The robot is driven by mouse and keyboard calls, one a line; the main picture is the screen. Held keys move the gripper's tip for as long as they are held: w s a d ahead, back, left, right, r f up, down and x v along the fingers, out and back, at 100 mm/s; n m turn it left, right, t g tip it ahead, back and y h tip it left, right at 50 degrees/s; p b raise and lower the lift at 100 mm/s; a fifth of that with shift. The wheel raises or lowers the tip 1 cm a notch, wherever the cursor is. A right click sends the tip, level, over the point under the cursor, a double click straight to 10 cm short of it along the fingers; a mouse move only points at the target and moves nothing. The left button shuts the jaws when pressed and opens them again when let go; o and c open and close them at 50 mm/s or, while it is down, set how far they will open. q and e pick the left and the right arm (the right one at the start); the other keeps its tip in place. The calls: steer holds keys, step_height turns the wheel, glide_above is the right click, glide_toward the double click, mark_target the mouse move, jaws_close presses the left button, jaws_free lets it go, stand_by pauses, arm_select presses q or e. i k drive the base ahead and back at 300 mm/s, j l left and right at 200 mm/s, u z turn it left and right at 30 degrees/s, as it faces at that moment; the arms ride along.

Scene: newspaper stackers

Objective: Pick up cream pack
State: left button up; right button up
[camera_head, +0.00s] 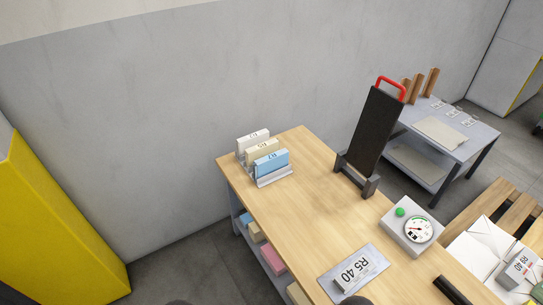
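The cream pack (263,147) stands upright in a small rack (275,179) at the far left end of the wooden table. It is between a white pack (252,141) behind it and a light blue pack (271,163) in front, which hides much of its lower part. The packs bear small printed labels, too small to read surely. Neither of my grippers is clearly in view.
The wooden table (300,213) is clear beside the rack. A tall dark board with a red handle (374,130) stands at its far edge. A dial gauge (413,228) and an "R5 40" plate (354,273) lie nearer. A grey wall (180,110) is behind.

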mark_target(253, 154)
steer(key=i+j+z, duration=0.1)
steer(key=j, duration=0.25)
steer(key=i+j, duration=0.15)
steer(key=j, duration=0.25)
steer(key=i+j+z, duration=0.15)
steer(key=j, duration=0.2)
steer(key=i+j, duration=0.1)
steer(key=j, duration=0.25)
steer(key=i+j+z, duration=0.15)
steer(key=j, duration=0.25)
steer(key=k, duration=0.05)
